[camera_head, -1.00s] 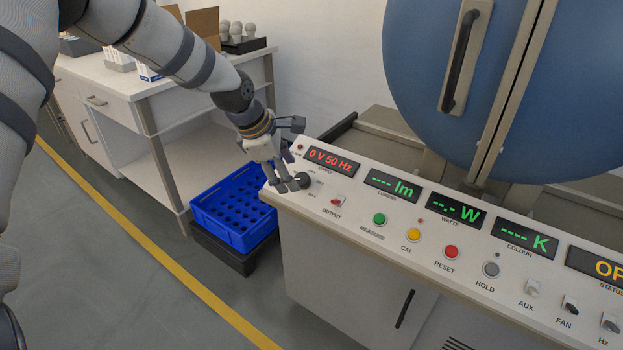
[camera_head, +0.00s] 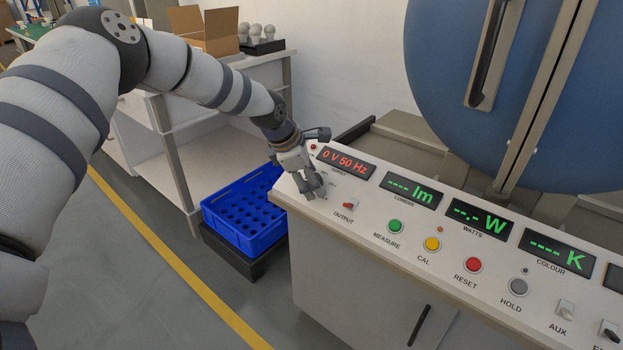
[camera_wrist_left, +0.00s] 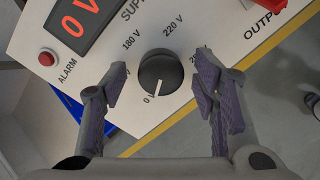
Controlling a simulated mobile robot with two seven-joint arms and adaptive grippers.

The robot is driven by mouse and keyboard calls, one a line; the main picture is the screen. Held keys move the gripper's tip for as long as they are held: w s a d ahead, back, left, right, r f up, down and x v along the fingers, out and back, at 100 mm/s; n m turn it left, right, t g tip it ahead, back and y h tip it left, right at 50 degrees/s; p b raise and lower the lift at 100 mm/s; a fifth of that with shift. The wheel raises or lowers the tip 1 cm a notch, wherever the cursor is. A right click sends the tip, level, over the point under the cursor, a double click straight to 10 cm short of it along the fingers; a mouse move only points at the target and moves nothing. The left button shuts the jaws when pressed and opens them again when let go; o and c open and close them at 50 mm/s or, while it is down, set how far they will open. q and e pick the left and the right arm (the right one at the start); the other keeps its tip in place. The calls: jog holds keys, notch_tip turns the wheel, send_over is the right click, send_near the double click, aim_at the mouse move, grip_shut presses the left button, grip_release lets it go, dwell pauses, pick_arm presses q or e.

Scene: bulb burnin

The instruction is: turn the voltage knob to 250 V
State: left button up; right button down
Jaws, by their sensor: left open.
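The voltage knob (camera_wrist_left: 160,72) is a round black dial with a white mark pointing at the 0 end of its scale. Labels 180 V and 220 V sit above it in the wrist view; the label on the right is partly hidden by a finger. The red supply display (camera_head: 345,162) reads 0 V 50 Hz. My left gripper (camera_head: 312,193) is at the panel's left end, covering most of the knob in the head view. In the wrist view its open fingers (camera_wrist_left: 160,85) stand either side of the knob, with gaps between. My right gripper is not in view.
The red OUTPUT switch (camera_head: 349,205) sits close to the right of the gripper. The red ALARM button (camera_wrist_left: 47,57) lies left of the knob. The green MEASURE button (camera_head: 395,226) is further right.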

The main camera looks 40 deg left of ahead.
pick_arm(q)
jog(key=c, duration=1.2)
jog(key=shift+o, duration=0.2)
